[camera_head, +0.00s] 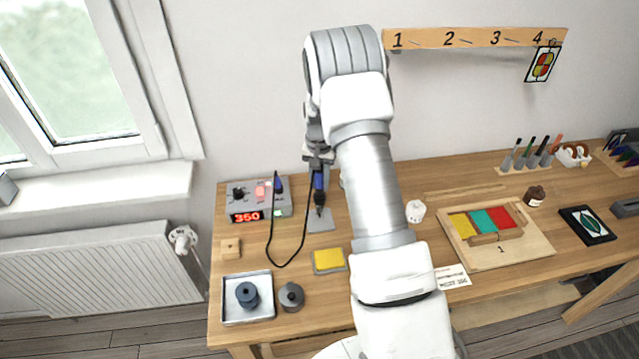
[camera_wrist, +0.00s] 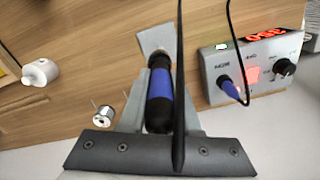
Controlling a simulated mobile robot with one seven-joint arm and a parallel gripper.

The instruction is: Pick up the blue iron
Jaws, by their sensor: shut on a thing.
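The blue iron (camera_head: 319,184) is upright at the back left of the desk, with a blue and black handle. It also shows in the wrist view (camera_wrist: 160,98), where my gripper (camera_wrist: 159,112) has its fingers on both sides of the handle. My gripper (camera_head: 318,164) is shut on the iron in the head view. The iron's lower end is over a grey plate (camera_head: 319,226); I cannot tell whether it touches it. A black cable runs from the iron in a loop over the desk.
The control box (camera_head: 258,201) with a red 350 display stands left of the iron. A yellow sponge pad (camera_head: 328,260), a metal tray (camera_head: 232,312) and a grey round pot (camera_head: 291,296) are in front. A solder spool (camera_wrist: 103,116) is near my gripper. A panel board (camera_head: 515,253) lies right.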

